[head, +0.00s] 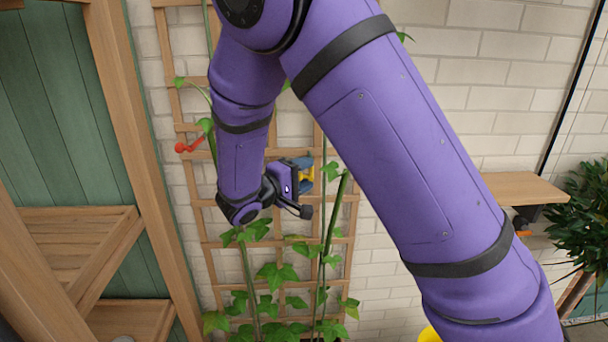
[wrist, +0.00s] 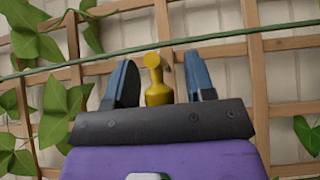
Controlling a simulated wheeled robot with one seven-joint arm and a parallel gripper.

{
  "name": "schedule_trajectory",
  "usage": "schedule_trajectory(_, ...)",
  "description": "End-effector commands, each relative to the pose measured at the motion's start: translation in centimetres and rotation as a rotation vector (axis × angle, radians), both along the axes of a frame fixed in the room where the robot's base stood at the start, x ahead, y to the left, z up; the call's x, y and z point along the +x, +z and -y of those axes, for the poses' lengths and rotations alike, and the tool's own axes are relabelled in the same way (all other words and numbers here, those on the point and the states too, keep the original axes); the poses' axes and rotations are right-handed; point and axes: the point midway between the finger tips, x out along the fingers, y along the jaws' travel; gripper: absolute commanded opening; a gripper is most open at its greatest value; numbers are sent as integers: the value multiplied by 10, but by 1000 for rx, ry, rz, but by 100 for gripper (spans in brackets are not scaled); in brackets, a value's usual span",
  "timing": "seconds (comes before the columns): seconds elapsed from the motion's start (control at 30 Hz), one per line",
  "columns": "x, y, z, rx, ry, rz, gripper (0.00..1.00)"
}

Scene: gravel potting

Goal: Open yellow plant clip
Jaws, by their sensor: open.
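The yellow plant clip (wrist: 158,82) shows in the wrist view between the two blue-padded fingers of my gripper (wrist: 158,80). Its rounded end points up, close to a thin green stem (wrist: 230,35) that crosses the picture. There are gaps between the clip and both fingers. In the head view my gripper (head: 304,170) is at the trellis, and a bit of the yellow clip (head: 307,174) shows beside the blue fingers. Much of the clip and its hold on the stem are hidden there by my wrist.
A wooden trellis (head: 207,245) with climbing leaves stands against a pale brick wall (head: 480,98). A red clip (head: 188,146) sits on the trellis at left. A wooden shelf (head: 520,188) and a bushy plant (head: 585,215) are at right. Green panelling with wooden frames is at left.

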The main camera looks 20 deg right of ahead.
Motion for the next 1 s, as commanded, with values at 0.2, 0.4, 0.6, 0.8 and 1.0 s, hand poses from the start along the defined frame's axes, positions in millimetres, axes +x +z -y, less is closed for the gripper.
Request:
schedule_trajectory(0.2, 0, 0, 0, 0, 0, 0, 10)
schedule_trajectory(0.4, 0, 0, 0, 0, -3, 0, 0)
schedule_trajectory(0.6, 3, 0, -3, 0, -68, 1, 0)
schedule_trajectory(0.8, 3, 0, -4, 0, -81, 0, 0)
schedule_trajectory(1.0, 3, 0, -4, 0, -80, 0, 49)
